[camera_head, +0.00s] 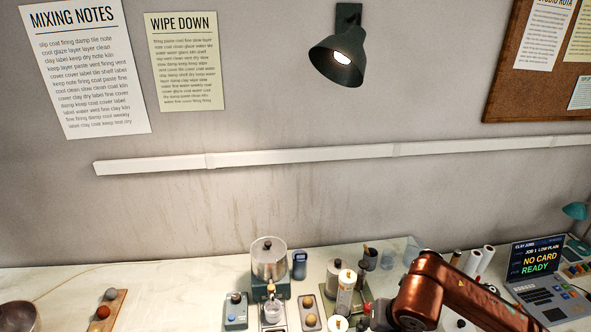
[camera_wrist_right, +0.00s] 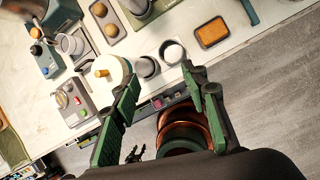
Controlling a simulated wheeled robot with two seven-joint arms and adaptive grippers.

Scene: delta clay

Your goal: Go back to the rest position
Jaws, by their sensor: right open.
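My right arm (camera_head: 440,292) comes in at the lower right of the head view, its copper links bent over the front of the bench. Its gripper does not show clearly there. In the right wrist view my right gripper (camera_wrist_right: 160,82) is open, with its green fingers wide apart and nothing between them. The fingers are by the front edge of the bench (camera_wrist_right: 215,60), with a cream round jar (camera_wrist_right: 108,72) and small cups (camera_wrist_right: 147,67) beyond them. My left gripper cannot be made out in either view.
A metal pot (camera_head: 269,262) on a machine stands mid-bench, among several small containers. A wooden strip with balls (camera_head: 107,310) lies left. An orange tray (camera_wrist_right: 212,32) sits near the bench edge; grey floor lies beyond.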

